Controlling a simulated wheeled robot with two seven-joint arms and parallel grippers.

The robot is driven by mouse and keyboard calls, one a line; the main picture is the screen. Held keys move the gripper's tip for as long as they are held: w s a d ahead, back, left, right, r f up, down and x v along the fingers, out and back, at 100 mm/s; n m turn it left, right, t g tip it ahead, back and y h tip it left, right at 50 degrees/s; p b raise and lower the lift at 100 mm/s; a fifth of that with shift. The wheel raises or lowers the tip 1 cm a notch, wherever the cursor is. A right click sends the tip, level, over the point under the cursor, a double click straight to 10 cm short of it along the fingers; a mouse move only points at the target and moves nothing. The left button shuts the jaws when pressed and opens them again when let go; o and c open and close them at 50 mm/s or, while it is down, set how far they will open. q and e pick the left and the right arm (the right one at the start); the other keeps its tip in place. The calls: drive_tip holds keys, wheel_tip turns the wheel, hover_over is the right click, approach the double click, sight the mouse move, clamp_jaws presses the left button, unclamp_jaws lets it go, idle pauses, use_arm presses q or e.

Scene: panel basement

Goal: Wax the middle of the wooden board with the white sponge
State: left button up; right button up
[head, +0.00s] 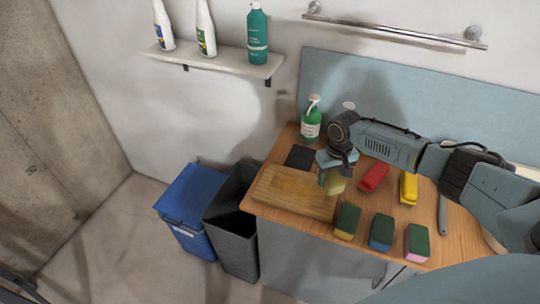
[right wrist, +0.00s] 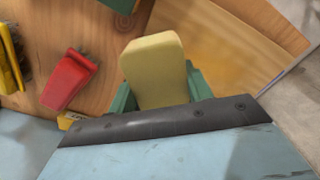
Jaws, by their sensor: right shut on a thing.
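The wooden board (head: 290,192) lies flat at the left end of the wooden counter, and part of it shows at the upper right of the right wrist view (right wrist: 235,45). My right gripper (head: 334,178) is shut on a pale yellowish sponge (right wrist: 153,65), which sticks out beyond the fingers. In the head view the sponge (head: 336,187) is at the board's right end. I cannot tell whether it touches the board or the counter. My left gripper is not in view.
Three green-topped sponges (head: 381,231) stand along the counter's front. A red brush (head: 374,176) and a yellow brush (head: 408,187) lie right of my gripper. A green pump bottle (head: 311,121) and a dark square (head: 299,157) are behind the board. Bins (head: 234,225) stand left of the counter.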

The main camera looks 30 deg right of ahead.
sight(332, 174)
drive_tip(key=shift+r+p, duration=0.7)
drive_tip(key=shift+r, duration=1.05)
drive_tip(key=shift+a, duration=0.1)
